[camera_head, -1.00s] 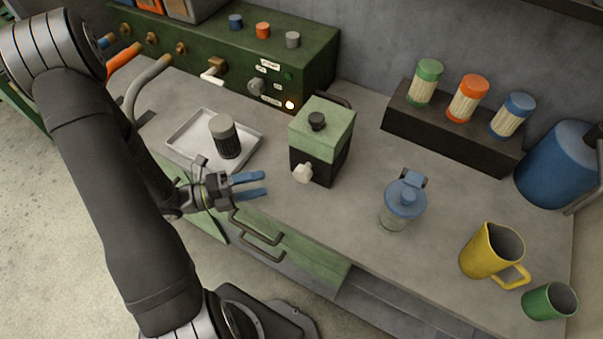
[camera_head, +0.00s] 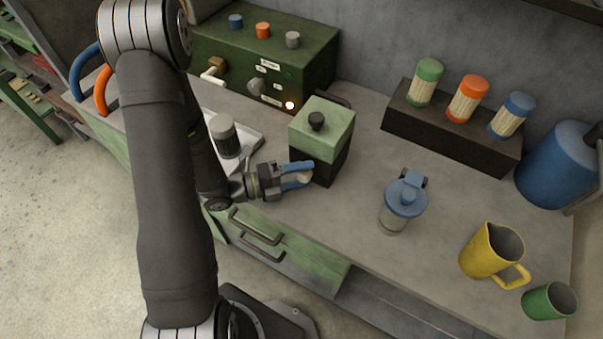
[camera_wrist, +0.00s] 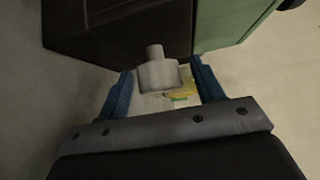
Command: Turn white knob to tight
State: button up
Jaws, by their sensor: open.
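The white knob (camera_wrist: 160,74) sticks out from the dark lower part of a green-topped box (camera_head: 326,127). It lies between the two blue fingers of my gripper (camera_wrist: 163,88) in the wrist view. The fingers stand apart, one on each side of the knob; I cannot tell whether either touches it. In the head view my gripper (camera_head: 298,175) is level with the knob at the box's front, and its fingers mostly hide the knob. A yellow and green patch shows just below the knob in the wrist view.
A blue-lidded jar (camera_head: 403,200), yellow mug (camera_head: 488,252) and green cup (camera_head: 550,300) stand to the right. A green control panel (camera_head: 300,62) is behind. Bare counter lies between the box and blue-lidded jar.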

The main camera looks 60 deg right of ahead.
jog(key=c, duration=1)
jog(key=shift+o, duration=0.2)
jog(key=shift+m, duration=0.3)
jog(key=m+t+y, duration=0.2)
jog(key=t, duration=0.1)
jog(key=shift+s+r+m, duration=0.1)
jog(key=shift+m, duration=0.3)
jog(key=m+t+y, duration=0.1)
jog(key=m+t, duration=0.1)
jog(key=t, duration=0.1)
jog(key=shift+t, duration=0.3)
jog(key=o, duration=1)
jog(key=shift+c, duration=0.2)
